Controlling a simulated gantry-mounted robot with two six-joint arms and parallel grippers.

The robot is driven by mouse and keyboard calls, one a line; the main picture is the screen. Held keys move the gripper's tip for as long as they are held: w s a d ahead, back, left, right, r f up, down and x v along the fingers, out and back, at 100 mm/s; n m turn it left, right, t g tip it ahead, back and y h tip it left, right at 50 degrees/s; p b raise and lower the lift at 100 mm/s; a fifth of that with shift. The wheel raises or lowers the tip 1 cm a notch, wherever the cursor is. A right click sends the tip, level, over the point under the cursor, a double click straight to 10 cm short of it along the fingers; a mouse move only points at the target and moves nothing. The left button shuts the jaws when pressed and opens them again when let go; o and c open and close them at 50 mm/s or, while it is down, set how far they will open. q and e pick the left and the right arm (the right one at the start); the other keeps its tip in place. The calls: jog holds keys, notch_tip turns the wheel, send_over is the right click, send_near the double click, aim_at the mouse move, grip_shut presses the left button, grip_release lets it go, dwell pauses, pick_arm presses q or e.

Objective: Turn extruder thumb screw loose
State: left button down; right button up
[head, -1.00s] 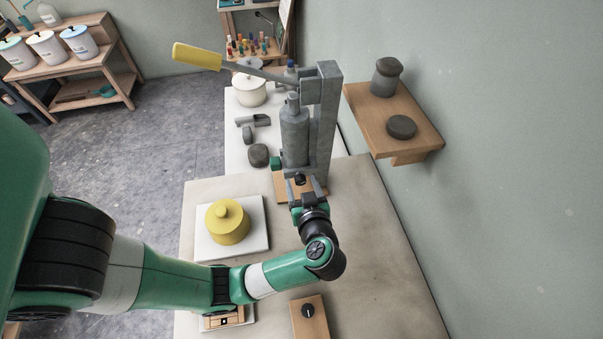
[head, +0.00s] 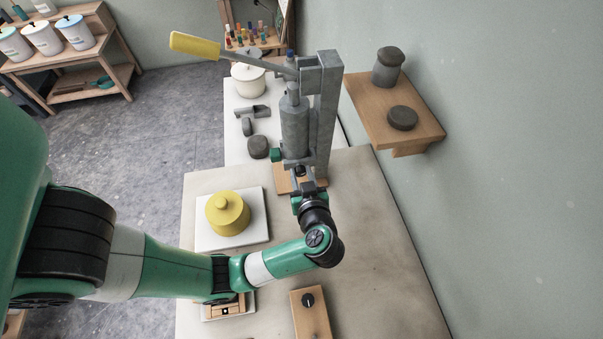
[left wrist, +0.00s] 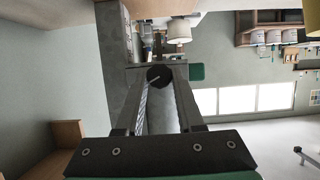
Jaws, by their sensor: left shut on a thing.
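The grey extruder (head: 295,132) stands upright on a wooden base at the far end of the table, its yellow-handled lever (head: 195,46) raised to the left. Its thumb screw (head: 300,171) is a small dark knob low on the front. In the left wrist view the thumb screw (left wrist: 159,76) is a round black knob with a pale line running obliquely across its face. My left gripper (head: 301,180) is at the knob, and the left wrist view shows its fingers (left wrist: 160,82) on both sides of it, shut on it. My right gripper is not in view.
A yellow lidded jar (head: 228,213) stands on a white board (head: 258,232) left of my arm. A wooden block with a black dial (head: 308,300) lies in front. A wall shelf (head: 425,128) with dark pots is at right. The table's right side is bare.

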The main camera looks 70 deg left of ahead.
pick_arm(q)
jog(key=n+t, duration=0.1)
jog(key=n, duration=0.1)
jog(key=n+t, duration=0.2)
jog(key=shift+s+f, duration=0.1)
jog(key=shift+s, duration=0.2)
jog(key=n+t, duration=0.1)
jog(key=n, duration=0.1)
jog(key=n+t, duration=0.1)
jog(key=n, duration=0.2)
jog(key=shift+s+a+f+t+y, duration=0.1)
jog(key=shift+s+f+t+y, duration=0.1)
jog(key=shift+t+y, duration=0.2)
dwell(0.4)
jog(key=c, duration=0.5)
grip_release()
